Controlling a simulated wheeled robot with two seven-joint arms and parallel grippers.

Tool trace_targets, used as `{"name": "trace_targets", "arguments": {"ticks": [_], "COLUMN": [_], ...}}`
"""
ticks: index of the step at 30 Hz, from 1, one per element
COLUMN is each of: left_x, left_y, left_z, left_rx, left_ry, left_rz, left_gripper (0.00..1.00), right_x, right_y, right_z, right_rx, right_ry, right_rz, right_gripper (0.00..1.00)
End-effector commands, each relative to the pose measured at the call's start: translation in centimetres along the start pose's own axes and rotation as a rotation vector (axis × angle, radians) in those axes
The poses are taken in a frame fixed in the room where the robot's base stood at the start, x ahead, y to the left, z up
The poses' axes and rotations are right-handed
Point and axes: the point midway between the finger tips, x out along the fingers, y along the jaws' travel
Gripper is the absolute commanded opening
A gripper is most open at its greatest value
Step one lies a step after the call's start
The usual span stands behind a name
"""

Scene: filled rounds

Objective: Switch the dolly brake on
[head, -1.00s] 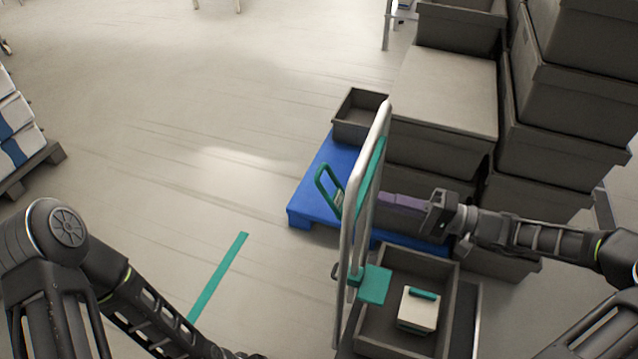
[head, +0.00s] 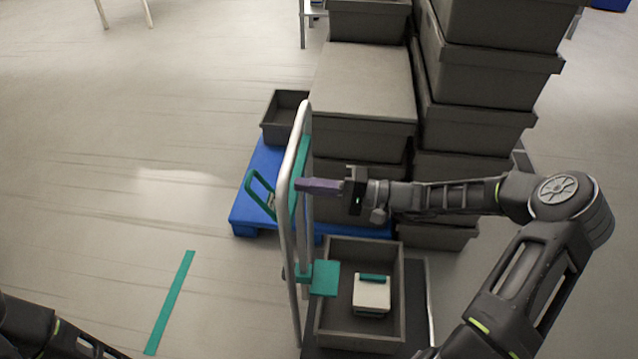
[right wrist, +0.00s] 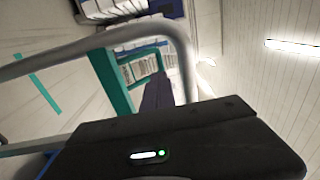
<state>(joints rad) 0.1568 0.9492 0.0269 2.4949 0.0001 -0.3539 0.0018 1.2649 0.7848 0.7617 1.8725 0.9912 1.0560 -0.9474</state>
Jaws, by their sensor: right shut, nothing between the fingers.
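The dolly has a silver upright handle (head: 287,190) with a teal panel on it and a dark deck (head: 418,300). A teal block (head: 318,277) sits low by the handle; I cannot tell whether it is the brake. A teal loop (head: 260,193) shows left of the handle, and what it is fixed to is unclear. My right gripper (head: 300,185) has purple fingers, shut and empty, at the handle's right side by the panel. In the right wrist view the fingers (right wrist: 155,95) point toward the silver handle (right wrist: 110,40); contact is unclear. My left gripper is out of view.
A grey crate (head: 397,290) on the deck holds a white box with a teal top (head: 371,294). Behind stand a blue pallet (head: 247,212), a small open bin (head: 282,108) and stacked grey bins (head: 480,75). The floor at left is clear, with a teal stripe (head: 170,303).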

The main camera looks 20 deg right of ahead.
Motion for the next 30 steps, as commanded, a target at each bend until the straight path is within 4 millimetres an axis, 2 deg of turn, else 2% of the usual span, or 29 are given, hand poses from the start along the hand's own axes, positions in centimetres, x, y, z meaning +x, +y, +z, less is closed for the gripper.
{"name": "trace_targets", "arguments": {"ticks": [6,13,18,27,30], "left_x": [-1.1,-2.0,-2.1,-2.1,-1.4], "left_y": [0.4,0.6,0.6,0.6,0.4], "left_z": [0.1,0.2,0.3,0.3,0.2], "left_rx": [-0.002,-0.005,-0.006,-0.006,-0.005], "left_ry": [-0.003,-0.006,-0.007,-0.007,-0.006], "left_rz": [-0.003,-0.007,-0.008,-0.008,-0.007], "left_gripper": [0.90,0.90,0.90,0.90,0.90], "right_x": [4.7,8.2,9.1,9.2,9.7], "right_y": [-0.3,-0.2,-0.1,0.0,0.5], "right_z": [0.1,0.1,0.0,0.0,0.1], "right_rx": [0.001,0.000,0.000,-0.001,-0.001], "right_ry": [-0.004,-0.002,0.000,0.000,-0.002], "right_rz": [-0.004,-0.001,0.000,0.000,0.000], "right_gripper": [0.00,0.00,0.00,0.00,0.00]}}
